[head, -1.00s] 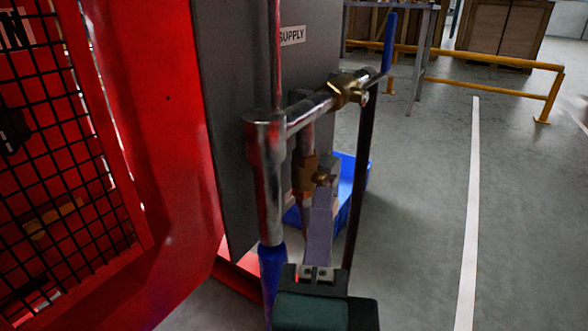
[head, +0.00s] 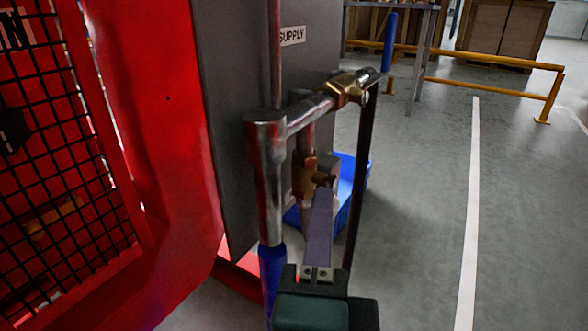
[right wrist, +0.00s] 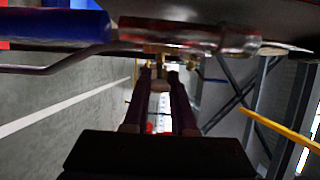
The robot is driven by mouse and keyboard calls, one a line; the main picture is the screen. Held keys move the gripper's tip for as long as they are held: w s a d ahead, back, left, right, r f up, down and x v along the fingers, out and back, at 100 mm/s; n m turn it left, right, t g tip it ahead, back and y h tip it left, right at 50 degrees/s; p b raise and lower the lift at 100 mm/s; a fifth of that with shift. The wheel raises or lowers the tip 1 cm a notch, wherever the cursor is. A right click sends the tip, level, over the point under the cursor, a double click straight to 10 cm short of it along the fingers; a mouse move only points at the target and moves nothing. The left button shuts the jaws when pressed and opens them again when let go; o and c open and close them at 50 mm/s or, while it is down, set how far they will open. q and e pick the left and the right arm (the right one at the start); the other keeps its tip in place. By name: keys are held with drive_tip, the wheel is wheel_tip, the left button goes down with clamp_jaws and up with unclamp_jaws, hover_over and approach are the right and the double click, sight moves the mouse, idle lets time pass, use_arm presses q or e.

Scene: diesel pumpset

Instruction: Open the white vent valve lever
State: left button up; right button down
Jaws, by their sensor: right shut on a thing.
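The lower brass valve (head: 305,178) sits on a vertical pipe beside the grey cabinet. My right gripper (head: 321,192) reaches up to its stem, with the fingers edge-on in the head view. In the right wrist view, my right gripper (right wrist: 160,78) has both fingers around a small pale piece, which fits the white vent valve lever (right wrist: 160,86). The gripper is shut on it. The lever is hidden behind the fingers in the head view, so its angle cannot be told. My left gripper is not in view.
An upper brass valve (head: 346,90) with an upright blue handle (head: 389,42) is on the horizontal pipe (head: 308,112). A blue hose (head: 271,275) hangs close left of my gripper. A blue bin (head: 352,185) stands behind. Red housing (head: 165,160) fills the left; open floor lies right.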

drive_tip(key=t+b, duration=0.1)
drive_tip(key=b, duration=0.1)
drive_tip(key=f+n+t+b, duration=0.1)
drive_tip(key=b, duration=0.1)
drive_tip(key=f+t+b, duration=0.1)
drive_tip(key=t+b, duration=0.1)
drive_tip(key=shift+w+d+f+n+h, duration=0.2)
drive_tip(key=shift+f+n+h, duration=0.1)
drive_tip(key=shift+n, duration=0.1)
drive_tip(key=shift+a, duration=0.1)
drive_tip(key=c, duration=0.7)
unclamp_jaws()
drive_tip(key=shift+r, duration=0.1)
